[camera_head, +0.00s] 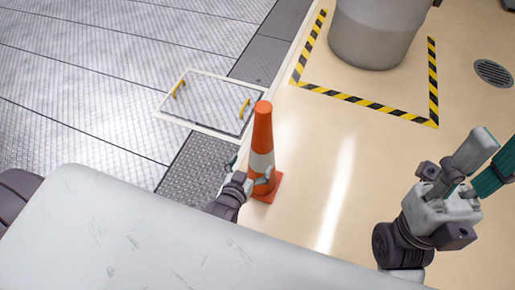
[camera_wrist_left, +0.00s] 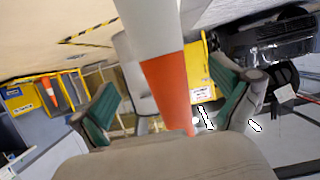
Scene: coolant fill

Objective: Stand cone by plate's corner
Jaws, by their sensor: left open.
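The orange cone (camera_head: 262,135) with a white band stands upright on the tan floor, its square base (camera_head: 268,190) resting flat. The plate (camera_head: 212,104), a framed panel with two yellow handles, lies in the metal floor to the left of and beyond the cone. My left gripper (camera_head: 248,173) is open at the cone's lower part. In the left wrist view, the cone (camera_wrist_left: 165,85) passes between the open teal-padded fingers of that gripper (camera_wrist_left: 170,103), with gaps on both sides. My right gripper (camera_head: 478,165) is at the right edge, its fingertips partly cut off.
A grey cylindrical tank (camera_head: 372,35) stands inside yellow-black floor tape (camera_head: 365,101) at the back. A round drain (camera_head: 493,73) is at the far right. Tan floor between cone and right arm is clear. The left wrist view shows a yellow rack (camera_wrist_left: 35,98) at left.

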